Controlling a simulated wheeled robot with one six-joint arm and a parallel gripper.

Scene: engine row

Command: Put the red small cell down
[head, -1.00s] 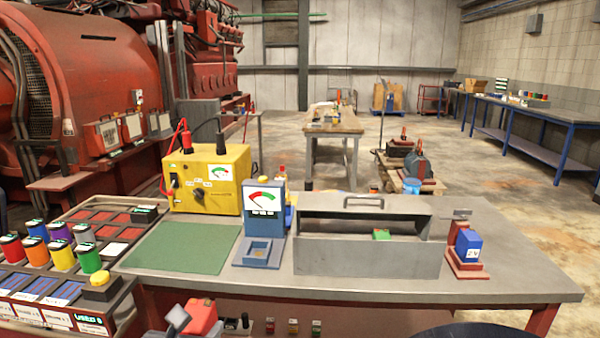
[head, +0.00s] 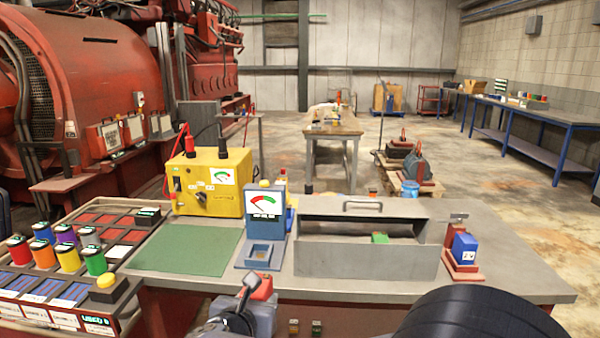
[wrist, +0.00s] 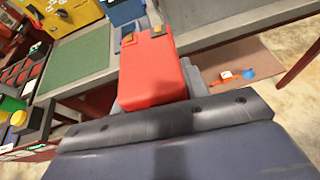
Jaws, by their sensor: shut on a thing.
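The red small cell (head: 263,287) is held in my gripper (head: 248,300) in front of the workbench edge, below the blue meter tester in the head view. In the wrist view, the red cell (wrist: 150,68) points away from me with two brassy terminals at its far end. Grey finger parts of my gripper (wrist: 152,92) show on both sides of it. The gripper is shut on the cell. The cell's underside is hidden.
The workbench (head: 515,283) carries a green mat (head: 186,249), a yellow meter box (head: 210,183), a blue tester (head: 265,229), a grey open-fronted box (head: 365,257) and a blue cell on a red stand (head: 464,250). Coloured cells stand in a rack (head: 70,300) at left. The mat is clear.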

